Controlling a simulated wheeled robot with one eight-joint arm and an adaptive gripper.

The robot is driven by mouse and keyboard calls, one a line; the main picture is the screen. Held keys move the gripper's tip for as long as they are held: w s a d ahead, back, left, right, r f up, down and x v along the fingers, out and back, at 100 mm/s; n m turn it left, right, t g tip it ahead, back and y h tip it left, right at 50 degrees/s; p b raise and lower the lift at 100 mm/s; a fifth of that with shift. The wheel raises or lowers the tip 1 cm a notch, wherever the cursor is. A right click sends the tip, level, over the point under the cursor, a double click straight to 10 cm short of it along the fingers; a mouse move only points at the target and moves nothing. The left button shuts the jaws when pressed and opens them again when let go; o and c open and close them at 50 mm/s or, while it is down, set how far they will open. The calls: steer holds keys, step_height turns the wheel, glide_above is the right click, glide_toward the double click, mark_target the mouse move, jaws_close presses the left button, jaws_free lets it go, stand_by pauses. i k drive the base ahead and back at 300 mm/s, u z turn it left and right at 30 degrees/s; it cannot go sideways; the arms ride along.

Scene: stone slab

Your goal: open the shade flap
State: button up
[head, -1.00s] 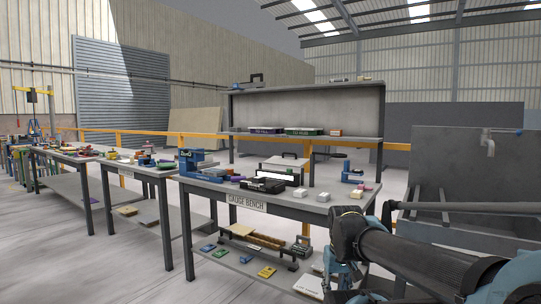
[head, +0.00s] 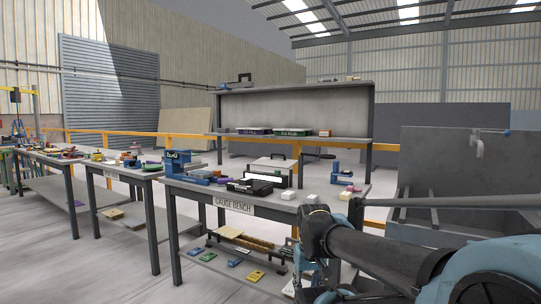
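I cannot single out a shade flap with certainty. On the gauge bench (head: 232,205) sits a low black box (head: 250,187) with a bright white panel (head: 264,178). A grey plate with a dark handle (head: 270,164) stands just behind it. I cannot tell whether this plate is a flap or part of the box. My gripper (head: 318,284) is at the bottom, right of centre, in front of the bench's right end and apart from the box. It is dark and partly cut off by the frame, and its fingers cannot be made out.
A blue tool (head: 176,163) stands on the bench's left end, another blue one (head: 338,173) at its right. Small white blocks (head: 288,195) lie near the front edge. The lower shelf holds several items. A grey sink (head: 428,160) stands at right. Floor is clear at front left.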

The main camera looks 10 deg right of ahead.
mark_target(284, 163)
steer(key=i, duration=0.85)
steer(key=z, duration=0.05)
